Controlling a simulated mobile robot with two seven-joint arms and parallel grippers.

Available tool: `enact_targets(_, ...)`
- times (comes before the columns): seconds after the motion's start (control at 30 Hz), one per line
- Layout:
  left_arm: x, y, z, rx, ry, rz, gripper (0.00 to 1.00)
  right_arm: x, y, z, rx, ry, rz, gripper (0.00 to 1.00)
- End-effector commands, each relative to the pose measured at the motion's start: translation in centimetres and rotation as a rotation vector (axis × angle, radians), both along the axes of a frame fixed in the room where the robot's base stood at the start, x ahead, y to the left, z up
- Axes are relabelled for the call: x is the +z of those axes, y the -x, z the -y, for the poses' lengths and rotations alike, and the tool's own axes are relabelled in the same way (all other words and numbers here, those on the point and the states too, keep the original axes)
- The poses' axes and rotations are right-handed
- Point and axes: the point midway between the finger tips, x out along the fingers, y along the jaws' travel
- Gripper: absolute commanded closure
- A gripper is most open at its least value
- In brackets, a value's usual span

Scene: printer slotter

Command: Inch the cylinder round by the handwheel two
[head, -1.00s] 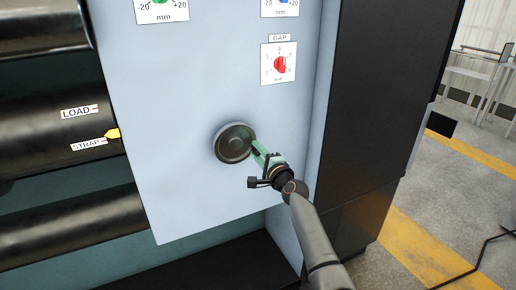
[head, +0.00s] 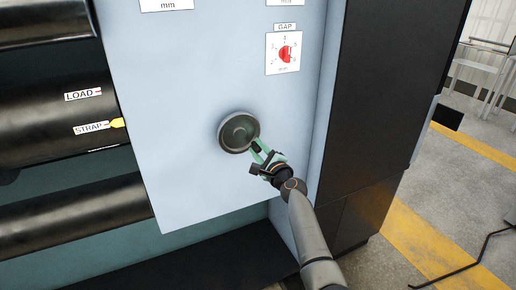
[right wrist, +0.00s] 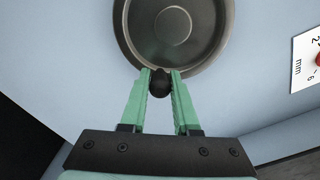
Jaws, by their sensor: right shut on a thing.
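The handwheel (head: 238,131) is a dark round disc on the pale blue panel, and it shows large in the right wrist view (right wrist: 173,28). A small black knob (right wrist: 160,81) sits at its lower rim. My right gripper (head: 258,150) has green fingers, which in the right wrist view (right wrist: 160,84) are shut on the knob from both sides. The cylinder (head: 60,110) is a dark horizontal roller at the left, with LOAD (head: 79,95) and STRAP (head: 88,129) labels. A yellow pointer (head: 117,123) on the panel's edge is close to the STRAP label. My left gripper is not in view.
A GAP dial (head: 284,54) with a red knob is above and right of the handwheel. A tall black cabinet side (head: 375,110) stands right of the panel. Open floor with a yellow stripe (head: 410,245) lies beyond it.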

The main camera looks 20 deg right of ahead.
Motion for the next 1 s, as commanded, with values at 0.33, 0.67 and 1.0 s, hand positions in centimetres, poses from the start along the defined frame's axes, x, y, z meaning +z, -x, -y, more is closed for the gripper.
enact_targets(0.33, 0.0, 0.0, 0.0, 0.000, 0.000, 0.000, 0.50, 0.0, 0.0, -0.2, 0.004, 0.000, -0.001, 0.58)
enact_targets(0.67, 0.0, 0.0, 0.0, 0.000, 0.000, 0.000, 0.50, 0.0, 0.0, -0.1, 0.003, 0.001, -0.001, 0.41)
enact_targets(1.0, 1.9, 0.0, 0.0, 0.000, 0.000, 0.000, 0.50, 0.3, 2.2, 0.0, 0.002, 0.001, -0.002, 0.41)
